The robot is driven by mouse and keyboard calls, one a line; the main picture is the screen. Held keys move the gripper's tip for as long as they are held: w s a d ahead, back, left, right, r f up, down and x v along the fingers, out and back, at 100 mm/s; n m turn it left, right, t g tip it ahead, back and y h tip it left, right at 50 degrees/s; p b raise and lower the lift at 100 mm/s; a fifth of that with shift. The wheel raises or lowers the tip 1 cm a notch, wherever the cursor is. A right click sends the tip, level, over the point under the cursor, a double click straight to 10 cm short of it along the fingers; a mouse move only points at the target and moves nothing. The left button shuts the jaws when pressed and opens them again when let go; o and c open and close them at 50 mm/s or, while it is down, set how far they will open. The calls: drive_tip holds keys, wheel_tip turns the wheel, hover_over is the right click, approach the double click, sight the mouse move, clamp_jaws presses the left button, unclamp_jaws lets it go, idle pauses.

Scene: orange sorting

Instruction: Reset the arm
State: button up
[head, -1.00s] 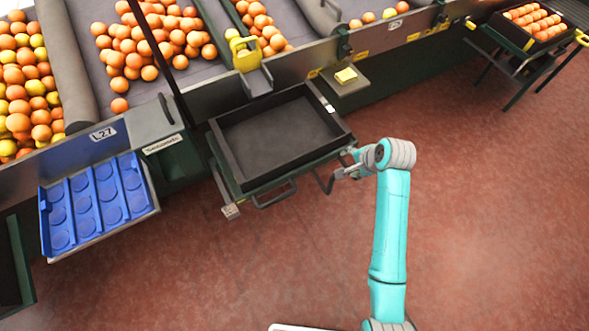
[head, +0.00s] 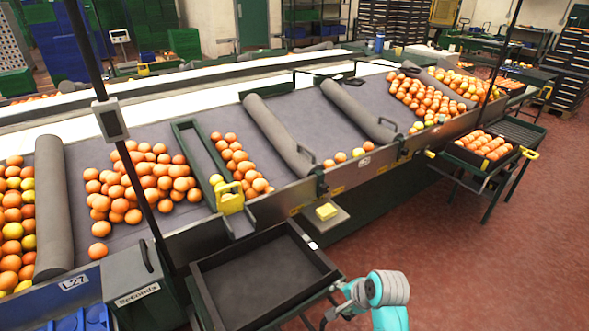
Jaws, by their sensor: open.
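My teal arm rises at the bottom right of the head view. My gripper (head: 343,298) is at its end, small and grey, beside the near right corner of an empty black tray (head: 203,297). It is open, and I see nothing held in it. I cannot tell whether it touches the tray's stand.
Oranges (head: 143,183) lie on the sloped grey sorting table behind the tray. A yellow block (head: 326,211) sits on a small ledge. A filled crate (head: 484,147) of oranges stands at the right. A blue tray (head: 88,318) shows at lower left. Red floor at right is clear.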

drive_tip(key=s+d+f+n+t+h, duration=0.1)
drive_tip(key=s+d+f+t, duration=0.15)
drive_tip(key=s, duration=0.55)
drive_tip(key=s+d+f+n+t, duration=0.1)
drive_tip(key=s+f+n, duration=0.15)
drive_tip(key=s, duration=0.55)
drive_tip(key=s+d+f+n+t+h, duration=0.1)
drive_tip(key=s+f+t, duration=0.15)
drive_tip(key=s, duration=0.55)
drive_tip(key=s+d+r+n+t, duration=0.1)
drive_tip(key=s+r+n+t, duration=0.1)
drive_tip(key=s+r, duration=0.7)
drive_tip(key=s+d+r+n+t+h, duration=0.1)
drive_tip(key=s+r+n, duration=0.3)
drive_tip(key=s+r, duration=0.6)
drive_tip(key=shift+s+d+t, duration=0.4)
drive_tip(key=shift+s+t, duration=0.2)
drive_tip(key=shift+s, duration=0.6)
